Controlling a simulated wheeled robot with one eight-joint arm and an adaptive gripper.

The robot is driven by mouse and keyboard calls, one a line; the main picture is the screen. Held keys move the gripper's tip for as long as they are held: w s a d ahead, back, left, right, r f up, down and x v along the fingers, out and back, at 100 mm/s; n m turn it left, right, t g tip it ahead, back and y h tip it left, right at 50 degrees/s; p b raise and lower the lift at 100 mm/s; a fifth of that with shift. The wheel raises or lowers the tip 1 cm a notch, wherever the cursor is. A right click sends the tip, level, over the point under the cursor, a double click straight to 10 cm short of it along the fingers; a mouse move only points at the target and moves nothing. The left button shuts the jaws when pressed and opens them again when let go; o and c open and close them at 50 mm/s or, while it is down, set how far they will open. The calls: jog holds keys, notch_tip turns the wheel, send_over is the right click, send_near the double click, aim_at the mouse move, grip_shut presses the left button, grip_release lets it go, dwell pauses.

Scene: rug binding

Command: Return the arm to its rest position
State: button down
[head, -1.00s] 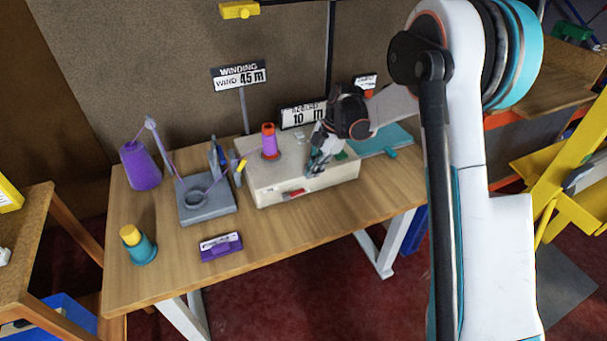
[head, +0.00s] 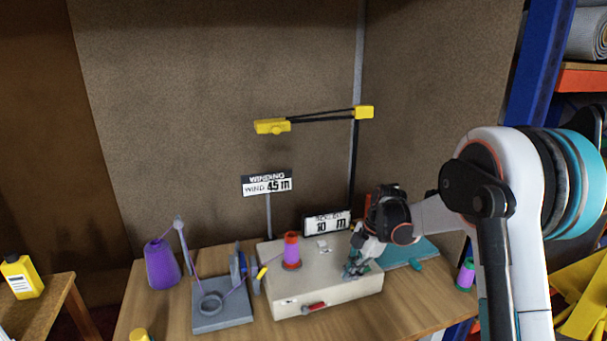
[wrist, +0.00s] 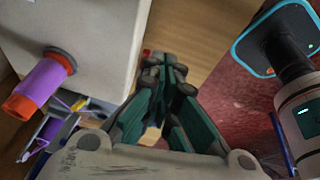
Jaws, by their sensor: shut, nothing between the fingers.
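My gripper (head: 355,271) hangs at the right part of the pale winder box in the head view, empty. In the wrist view its teal and grey fingers (wrist: 168,72) meet at the tips. My arm reaches in from the right. The winder box (head: 325,294) has a red switch on its front. A purple spool with orange ends (head: 291,252) stands upright on it, apart from my gripper. The spool also shows at the left of the wrist view (wrist: 40,86). Whether my fingers touch the box is unclear.
A grey stand (head: 222,318) with a ring and a purple cone (head: 162,265) are left of the box. A "10 m" display (head: 326,223) stands behind it. A purple and green spool (head: 467,274) stands at the table's right. A yellow lamp arm (head: 272,126) hangs above.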

jog(key=s+d+r+m+t+h, duration=0.1)
jog(key=s+r+m+t+h, duration=0.15)
jog(key=s+r+m, duration=1)
jog(key=s+d+r+m+t, duration=0.1)
jog(key=s+m, duration=0.3)
jog(key=s, duration=0.6)
jog(key=s+d+r+m+t+h, duration=0.1)
jog(key=s+r+m+t, duration=0.2)
jog(key=s, duration=0.6)
jog(key=shift+s+m+t, duration=0.4)
jog(key=shift+m+t, duration=0.05)
jog(key=shift+m, duration=0.8)
